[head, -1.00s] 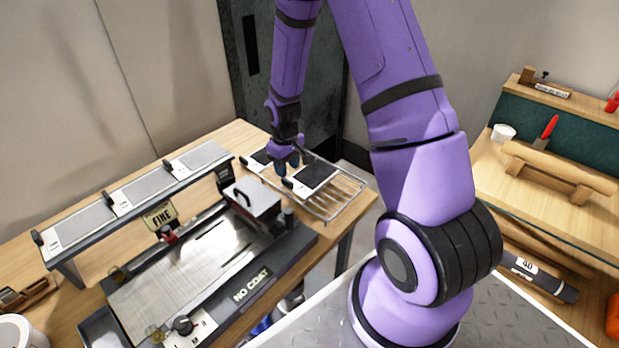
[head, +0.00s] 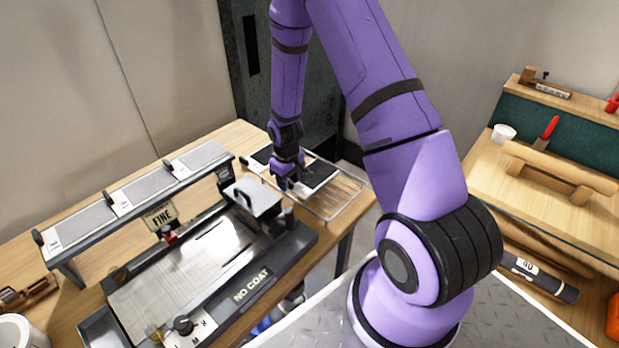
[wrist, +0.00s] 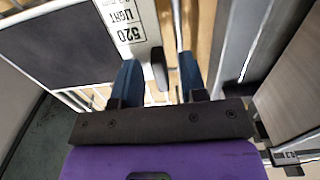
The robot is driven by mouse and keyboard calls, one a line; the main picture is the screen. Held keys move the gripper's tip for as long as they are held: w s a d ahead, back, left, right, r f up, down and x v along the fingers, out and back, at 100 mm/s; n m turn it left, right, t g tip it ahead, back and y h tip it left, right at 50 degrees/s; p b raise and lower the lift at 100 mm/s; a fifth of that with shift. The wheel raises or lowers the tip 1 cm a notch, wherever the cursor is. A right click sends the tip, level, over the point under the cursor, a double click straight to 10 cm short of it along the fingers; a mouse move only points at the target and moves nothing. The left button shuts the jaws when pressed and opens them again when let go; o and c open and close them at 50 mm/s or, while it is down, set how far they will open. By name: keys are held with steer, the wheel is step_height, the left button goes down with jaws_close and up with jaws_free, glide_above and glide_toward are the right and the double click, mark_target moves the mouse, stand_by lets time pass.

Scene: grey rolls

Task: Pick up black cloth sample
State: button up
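A black cloth sample (head: 322,174) on a white backing card lies on the wire rack at the back right of the bench. It also shows at the upper left of the wrist view (wrist: 70,48), with a label reading 520 LIGHT and a dark clip at its edge. My gripper (head: 287,187) is low at the label end of this sample and partly hides it. In the wrist view my two blue fingers (wrist: 158,72) are apart, with the dark clip between them. Whether the fingers touch the card, I cannot tell.
A second dark sample (head: 262,154) lies behind my gripper. The metal coating machine (head: 200,265) and its raised shelf of grey samples (head: 137,193) stand to the left. The wire rack (head: 340,197) has bare bars at its right.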

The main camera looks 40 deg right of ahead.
jaws_close()
steer(key=shift+r, duration=0.1)
